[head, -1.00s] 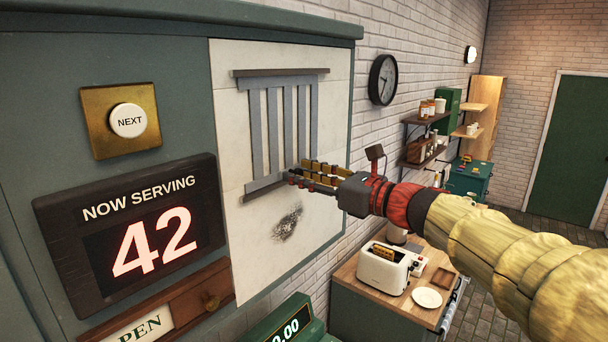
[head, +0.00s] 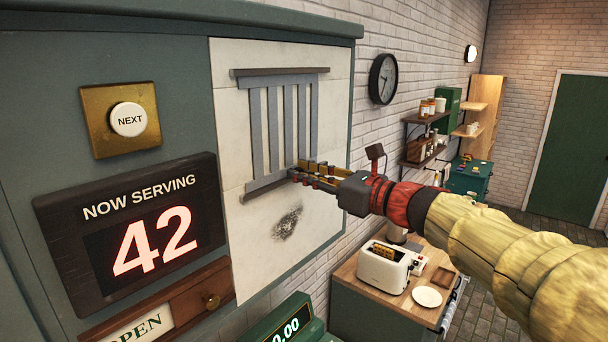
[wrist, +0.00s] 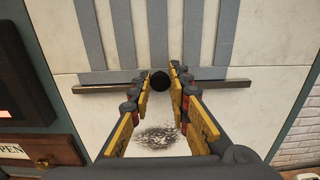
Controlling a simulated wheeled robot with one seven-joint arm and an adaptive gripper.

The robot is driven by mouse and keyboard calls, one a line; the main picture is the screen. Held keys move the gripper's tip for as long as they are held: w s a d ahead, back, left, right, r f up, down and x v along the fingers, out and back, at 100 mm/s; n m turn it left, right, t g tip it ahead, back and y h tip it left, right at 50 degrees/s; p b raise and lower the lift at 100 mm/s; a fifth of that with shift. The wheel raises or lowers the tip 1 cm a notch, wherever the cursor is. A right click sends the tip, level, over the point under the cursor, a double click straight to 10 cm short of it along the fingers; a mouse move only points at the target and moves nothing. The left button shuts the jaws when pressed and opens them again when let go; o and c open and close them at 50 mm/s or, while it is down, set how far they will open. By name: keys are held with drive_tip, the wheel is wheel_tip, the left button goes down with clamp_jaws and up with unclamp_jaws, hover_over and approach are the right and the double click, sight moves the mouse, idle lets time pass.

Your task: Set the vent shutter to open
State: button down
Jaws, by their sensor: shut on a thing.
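The vent shutter (head: 273,130) is a set of upright grey slats with pale gaps between them, set on a cream panel between a top and a bottom rail. The slats also show in the wrist view (wrist: 125,35). A round black knob (wrist: 160,80) sits at the lower rail, at the slats' bottom end. My gripper (head: 300,172) is at the shutter's lower right in the head view. In the wrist view, its fingertips (wrist: 160,86) are shut on the knob, one on each side. The fingers hide the knob in the head view.
A dark smudge (head: 287,222) marks the panel below the shutter. To the left are the NEXT button (head: 129,120), the NOW SERVING display (head: 130,225) reading 42, and an OPEN sign (head: 140,328). A toaster (head: 385,268) stands on a counter below my arm.

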drive_tip(key=shift+s+a+b, duration=0.6)
drive_tip(key=shift+s+a, duration=0.25)
drive_tip(key=shift+a, duration=0.05)
drive_tip(key=shift+d, duration=0.1)
drive_tip(key=c, duration=1.7)
unclamp_jaws()
drive_tip(key=shift+s, duration=0.15)
drive_tip(key=shift+o, duration=0.2)
drive_tip(key=shift+s+d, duration=0.1)
drive_tip(key=v, duration=1.1)
drive_tip(key=shift+s+d, duration=0.15)
drive_tip(key=shift+d, duration=0.05)
